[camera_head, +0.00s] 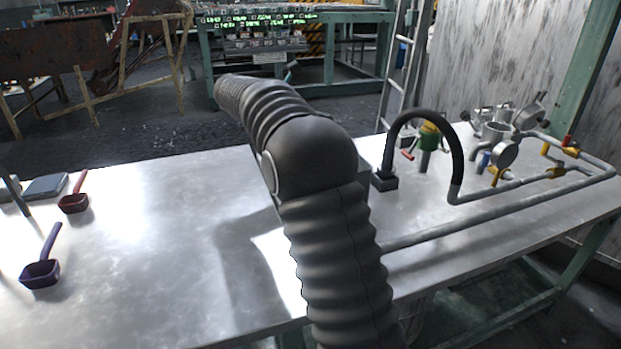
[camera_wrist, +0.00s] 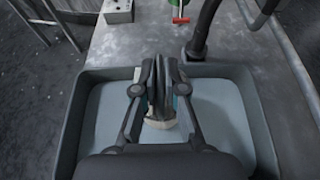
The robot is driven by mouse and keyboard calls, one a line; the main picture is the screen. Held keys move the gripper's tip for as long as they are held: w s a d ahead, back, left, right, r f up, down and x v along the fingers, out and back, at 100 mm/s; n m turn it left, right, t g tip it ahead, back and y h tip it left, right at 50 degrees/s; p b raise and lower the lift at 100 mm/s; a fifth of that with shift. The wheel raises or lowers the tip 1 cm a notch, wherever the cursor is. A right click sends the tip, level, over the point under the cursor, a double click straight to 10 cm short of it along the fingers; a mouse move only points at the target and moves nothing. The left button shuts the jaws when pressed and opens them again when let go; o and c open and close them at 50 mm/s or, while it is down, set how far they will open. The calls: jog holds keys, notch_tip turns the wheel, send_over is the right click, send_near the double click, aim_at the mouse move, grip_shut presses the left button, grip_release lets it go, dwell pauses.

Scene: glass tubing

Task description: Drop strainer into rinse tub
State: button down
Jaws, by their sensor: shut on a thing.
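My gripper (camera_wrist: 157,75) is over the rinse tub in the wrist view, with its fingers closed together. A pale, partly hidden piece (camera_wrist: 160,124) shows between and below the fingers. It is likely the held strainer, but its shape is mostly covered. The rinse tub (camera_wrist: 85,125) has a dark grey rim and a pale blue-grey inside, spread around and below my gripper. I cannot tell the height of the held thing above the tub's bottom. In the head view my ridged grey arm covers the gripper, the strainer and most of the tub.
A black curved spout (camera_head: 455,145) stands right of my arm, with pipes and valves (camera_head: 505,155) further right. A red scoop (camera_head: 74,202) and a purple scoop (camera_head: 41,273) lie on the left of the metal table (camera_head: 150,255). A grey box (camera_wrist: 117,10) sits beyond the tub.

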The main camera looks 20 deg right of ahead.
jog(key=shift+f, duration=0.4)
jog(key=c, duration=1.2)
grip_release()
jog(key=v, duration=1.2)
